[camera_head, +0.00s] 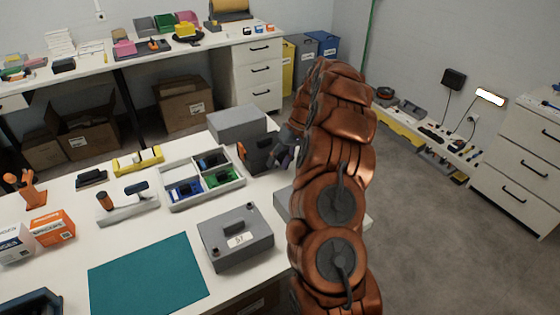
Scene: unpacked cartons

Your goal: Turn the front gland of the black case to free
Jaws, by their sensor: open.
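A dark, near-black case (259,157) stands on the white table behind and right of the sorting tray. A small orange part (241,151) shows at its left side; I cannot tell whether this is the front gland or how it is set. My copper-coloured arm reaches up the right of the view. My gripper (281,158) is open at the case's right side, and its dark fingers partly hide that side. I cannot tell whether they touch the case.
A grey sorting tray (162,205) with blue and green bins lies left of the case. A grey box (237,122) stands behind it. A grey labelled box (218,251) and a teal mat (148,275) lie nearer. Part of another grey box (283,204) shows beside my arm.

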